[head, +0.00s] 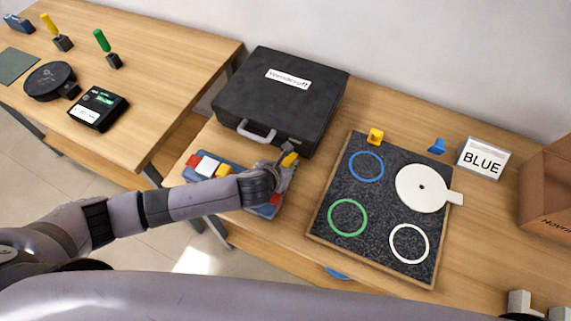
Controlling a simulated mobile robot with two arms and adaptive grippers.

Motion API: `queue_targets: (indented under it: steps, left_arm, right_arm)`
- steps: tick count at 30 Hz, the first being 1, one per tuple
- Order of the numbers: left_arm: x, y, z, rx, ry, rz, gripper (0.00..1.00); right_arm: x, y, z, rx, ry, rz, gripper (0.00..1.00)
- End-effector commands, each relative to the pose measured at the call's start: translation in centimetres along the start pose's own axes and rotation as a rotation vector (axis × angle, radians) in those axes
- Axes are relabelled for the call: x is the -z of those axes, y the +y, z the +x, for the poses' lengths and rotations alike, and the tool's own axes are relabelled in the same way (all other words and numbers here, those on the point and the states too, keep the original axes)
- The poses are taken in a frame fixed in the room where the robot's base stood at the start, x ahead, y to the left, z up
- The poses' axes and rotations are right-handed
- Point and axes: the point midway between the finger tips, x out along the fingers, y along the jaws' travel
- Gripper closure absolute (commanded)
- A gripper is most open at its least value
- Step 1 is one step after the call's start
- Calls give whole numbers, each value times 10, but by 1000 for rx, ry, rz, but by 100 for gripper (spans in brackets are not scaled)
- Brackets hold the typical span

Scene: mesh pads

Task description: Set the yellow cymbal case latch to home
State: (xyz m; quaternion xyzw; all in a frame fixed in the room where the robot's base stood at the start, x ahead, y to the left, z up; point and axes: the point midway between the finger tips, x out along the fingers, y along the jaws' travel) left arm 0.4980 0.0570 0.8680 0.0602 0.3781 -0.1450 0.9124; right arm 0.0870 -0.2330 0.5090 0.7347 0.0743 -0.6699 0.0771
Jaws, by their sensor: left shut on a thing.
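A black hard case (280,97) with a white label lies closed at the back of the table, its grey handle (257,133) facing front. A small yellow latch (289,159) shows at the case's front right corner. My left gripper (286,163) is shut on the yellow latch, in front of the case. Its fingers and wrist hide part of the latch, so its exact setting cannot be read. Pale parts at the bottom right corner (538,308) may be my right gripper; they are cut off by the picture edge.
A blue tray (262,211) with red, white and yellow pieces lies under my left wrist. To the right are a dark board (377,235) with coloured rings and a white disc (421,188), a BLUE sign (483,158) and a cardboard box (551,195).

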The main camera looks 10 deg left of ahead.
Motion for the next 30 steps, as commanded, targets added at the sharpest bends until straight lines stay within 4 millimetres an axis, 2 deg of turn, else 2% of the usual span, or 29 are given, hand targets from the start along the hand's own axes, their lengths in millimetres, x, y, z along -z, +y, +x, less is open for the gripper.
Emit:
queue_targets:
  steps: [8, 21, 25, 30]
  left_arm:
    - [-5, 1, -4, -3, 35, -1, 100]
    - [-19, 1, -12, -5, 269, -1, 100]
    - [-22, 1, -12, -5, 358, -1, 100]
    - [-25, 1, -11, -4, 471, -2, 100]
  right_arm:
    - [1, 0, -16, 0, 0, -1, 48]
    - [7, 2, -80, -1, -1, -1, 48]
    - [7, 3, -89, -2, -1, -1, 48]
    - [7, 4, -90, -3, -1, -1, 48]
